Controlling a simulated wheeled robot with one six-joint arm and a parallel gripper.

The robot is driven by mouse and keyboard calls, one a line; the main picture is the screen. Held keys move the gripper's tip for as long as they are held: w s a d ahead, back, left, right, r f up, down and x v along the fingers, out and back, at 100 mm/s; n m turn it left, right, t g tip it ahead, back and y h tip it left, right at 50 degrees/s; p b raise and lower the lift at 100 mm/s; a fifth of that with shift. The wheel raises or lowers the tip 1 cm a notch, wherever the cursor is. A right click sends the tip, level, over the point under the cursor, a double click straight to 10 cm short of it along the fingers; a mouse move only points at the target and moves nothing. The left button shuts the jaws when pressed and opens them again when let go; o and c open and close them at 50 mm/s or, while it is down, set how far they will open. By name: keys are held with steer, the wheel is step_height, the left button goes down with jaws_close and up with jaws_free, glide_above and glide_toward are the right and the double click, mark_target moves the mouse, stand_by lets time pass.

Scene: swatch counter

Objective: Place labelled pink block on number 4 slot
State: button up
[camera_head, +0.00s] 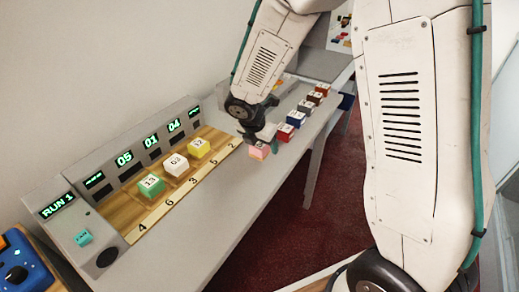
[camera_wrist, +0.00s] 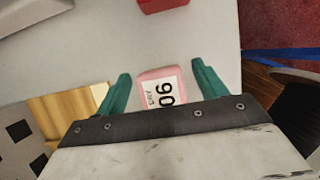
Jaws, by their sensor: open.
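The pink block (camera_head: 258,151) sits on the grey counter, at the near end of a row of blocks. In the wrist view the pink block (camera_wrist: 149,76) lies between my two fingers, its white label showing digits that read as 06 or 90. My gripper (camera_wrist: 160,78) is open around it, with a gap visible on the finger sides. In the head view my gripper (camera_head: 265,136) is down at the block and partly hides it. The number 4 slot (camera_head: 122,213) is the bare wooden space at the near left end of the board, behind the printed 4.
Green (camera_head: 150,188), white (camera_head: 177,165) and yellow (camera_head: 198,148) blocks stand behind numbers 6, 3 and 5. The space behind 2 looks bare. Red (camera_head: 285,132), blue (camera_head: 296,118) and other blocks continue the row. A display panel (camera_head: 133,158) backs the board.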

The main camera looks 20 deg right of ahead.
steer(key=shift+f, duration=0.1)
steer(key=shift+c, duration=0.3)
steer(key=c, duration=1.1)
